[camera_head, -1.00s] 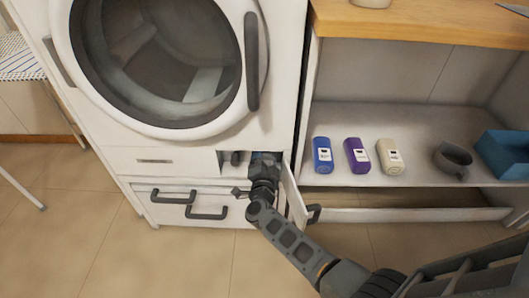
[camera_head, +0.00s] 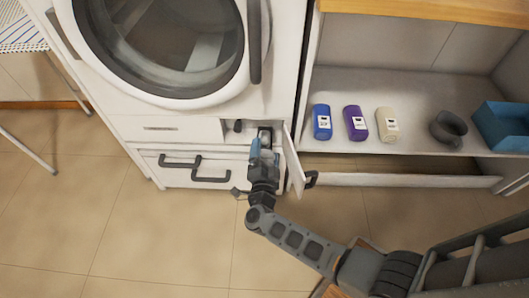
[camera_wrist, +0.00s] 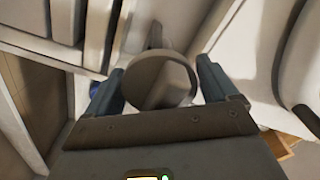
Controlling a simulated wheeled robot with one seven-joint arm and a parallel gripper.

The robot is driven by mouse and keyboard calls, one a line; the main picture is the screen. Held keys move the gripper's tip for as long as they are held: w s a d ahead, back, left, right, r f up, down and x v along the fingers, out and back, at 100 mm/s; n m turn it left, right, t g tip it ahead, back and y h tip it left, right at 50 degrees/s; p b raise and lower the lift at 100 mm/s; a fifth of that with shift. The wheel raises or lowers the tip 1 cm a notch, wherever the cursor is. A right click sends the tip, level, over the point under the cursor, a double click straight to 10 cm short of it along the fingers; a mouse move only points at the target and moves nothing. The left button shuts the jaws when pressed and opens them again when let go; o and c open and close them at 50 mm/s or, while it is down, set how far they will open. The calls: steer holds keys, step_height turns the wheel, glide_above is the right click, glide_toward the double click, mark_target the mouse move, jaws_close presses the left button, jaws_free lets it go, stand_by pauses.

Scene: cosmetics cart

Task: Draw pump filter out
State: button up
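The pump filter is a grey round cap with a raised ridge; it shows in the wrist view (camera_wrist: 160,82), between my two blue fingers. The fingers meet its rim on both sides. In the head view, my gripper (camera_head: 264,146) is at the mouth of the small compartment (camera_head: 252,126) at the washer's lower right. A pale part of the filter (camera_head: 265,137) shows at the fingertips, in front of a dark opening. How far the filter is out of its seat is hard to tell. The small door (camera_head: 294,160) stands open just right of my gripper.
The washer (camera_head: 120,125) has a drawer with dark handles (camera_head: 210,172) below the compartment. A dark knob or plug (camera_head: 238,126) is left of the filter. The floor in front is clear.

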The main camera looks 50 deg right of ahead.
steer(key=shift+a, duration=0.1)
steer(key=p+v, duration=0.1)
steer(key=v, duration=0.6)
steer(key=shift+s+a, duration=0.25)
stand_by(0.4)
steer(key=s+a+r+n+t+y, duration=0.1)
steer(key=s+a+r+n+y, duration=0.2)
steer(key=s+r+n+y, duration=0.35)
steer(key=s+a+r+n+t+y, duration=0.2)
steer(key=s+a+r+n+y, duration=0.15)
steer(key=s+r+n, duration=0.65)
steer(key=s+a+r+n+t+y, duration=0.1)
steer(key=s+a+r+n+y, duration=0.35)
steer(key=s+r, duration=0.6)
step_height(320, 180, up, 17)
steer(key=p, duration=1.6)
steer(key=shift+d+f+n, duration=0.15)
steer(key=shift+d+n, duration=0.15)
steer(key=shift+d, duration=0.15)
